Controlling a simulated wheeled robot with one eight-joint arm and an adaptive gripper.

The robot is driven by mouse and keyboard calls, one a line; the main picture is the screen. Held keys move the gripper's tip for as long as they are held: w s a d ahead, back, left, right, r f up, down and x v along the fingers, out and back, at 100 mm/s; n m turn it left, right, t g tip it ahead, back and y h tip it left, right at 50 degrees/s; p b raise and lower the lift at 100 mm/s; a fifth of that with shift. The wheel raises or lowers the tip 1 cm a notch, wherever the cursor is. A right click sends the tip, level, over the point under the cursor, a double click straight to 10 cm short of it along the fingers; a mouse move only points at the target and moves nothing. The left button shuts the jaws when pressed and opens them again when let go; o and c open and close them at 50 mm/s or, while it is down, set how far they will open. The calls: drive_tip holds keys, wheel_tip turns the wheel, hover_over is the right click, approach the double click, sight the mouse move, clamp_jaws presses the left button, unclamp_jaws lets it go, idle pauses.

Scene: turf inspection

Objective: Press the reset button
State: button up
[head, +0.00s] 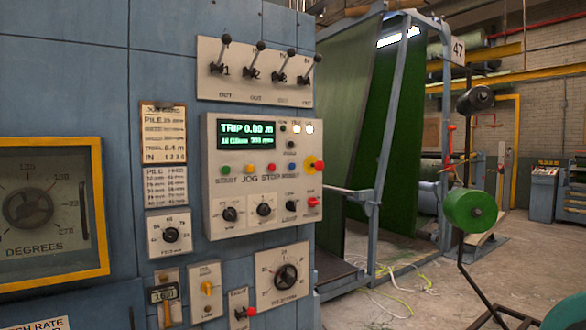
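A cream control panel (213,215) is mounted on the blue machine cabinet at the picture's middle. Its green display (248,134) reads "TRIP 0.00 m", with a smaller line below. The label under the amber button is blurred but looks like "RESET". My gripper is not in view.
A red mushroom button (319,166) sticks out right of the row. Levers (261,46) project above; knobs (230,214) and a red switch (313,202) lie below. Right of the cabinet stand a turf frame (388,150) and a green spool (470,210). Hoses (400,290) lie on the floor.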

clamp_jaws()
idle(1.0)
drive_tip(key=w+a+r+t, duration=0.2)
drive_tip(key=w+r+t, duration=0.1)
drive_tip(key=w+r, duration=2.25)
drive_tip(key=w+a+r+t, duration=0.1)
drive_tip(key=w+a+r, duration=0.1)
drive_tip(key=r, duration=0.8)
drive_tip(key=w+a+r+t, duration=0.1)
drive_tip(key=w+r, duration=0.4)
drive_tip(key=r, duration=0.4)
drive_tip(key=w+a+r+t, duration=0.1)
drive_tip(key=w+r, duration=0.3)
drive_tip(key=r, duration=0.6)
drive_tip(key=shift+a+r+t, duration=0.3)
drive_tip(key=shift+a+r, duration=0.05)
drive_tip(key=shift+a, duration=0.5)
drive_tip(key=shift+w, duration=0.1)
